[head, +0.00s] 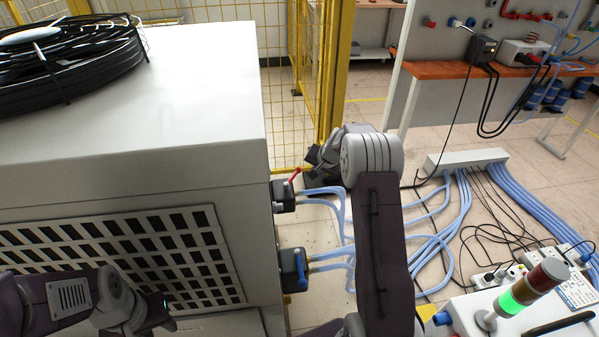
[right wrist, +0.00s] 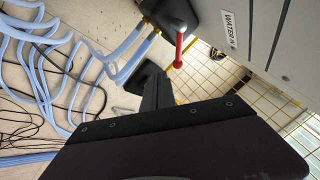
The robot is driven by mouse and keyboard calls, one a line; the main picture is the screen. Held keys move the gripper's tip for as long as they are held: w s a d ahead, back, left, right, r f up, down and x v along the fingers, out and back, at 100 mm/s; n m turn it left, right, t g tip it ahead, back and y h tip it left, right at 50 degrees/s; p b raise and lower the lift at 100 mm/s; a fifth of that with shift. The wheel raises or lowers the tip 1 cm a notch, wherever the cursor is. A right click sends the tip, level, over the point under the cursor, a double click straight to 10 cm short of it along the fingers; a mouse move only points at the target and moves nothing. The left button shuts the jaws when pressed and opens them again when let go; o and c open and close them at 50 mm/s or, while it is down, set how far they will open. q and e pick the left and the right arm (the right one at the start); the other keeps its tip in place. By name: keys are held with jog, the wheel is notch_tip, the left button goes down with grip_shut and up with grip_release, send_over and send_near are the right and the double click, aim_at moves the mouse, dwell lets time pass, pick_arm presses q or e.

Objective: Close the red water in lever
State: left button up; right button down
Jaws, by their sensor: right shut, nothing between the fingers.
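The red water in lever (head: 294,175) sticks up and outward from a dark valve block (head: 284,196) on the right side of the large grey cabinet. In the right wrist view the red lever (right wrist: 179,50) hangs from the dark block, beside a "WATER IN" label (right wrist: 229,30). My right gripper (head: 314,160) is shut and empty, just to the right of the lever. Its dark fingers (right wrist: 152,82) show below the lever; I cannot tell whether they touch it. My left gripper (head: 164,311) is low in front of the cabinet's grille, its jaws unclear.
Blue hoses (head: 325,191) run from the valve block to the floor. A second dark block (head: 292,268) with hoses sits lower on the cabinet. A yellow fence (head: 333,75) stands behind. A signal tower (head: 519,295) stands at the lower right. A black coil (head: 70,65) lies on the cabinet.

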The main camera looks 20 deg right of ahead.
aim_at(293, 178)
jog(key=w+a+f+b, duration=0.1)
jog(key=w+a+f, duration=0.1)
jog(key=w+f, duration=0.5)
jog(key=shift+w+a+f, duration=0.15)
jog(key=shift+w+f, duration=0.25)
jog(key=shift+f, duration=0.1)
jog(key=shift+a, duration=0.1)
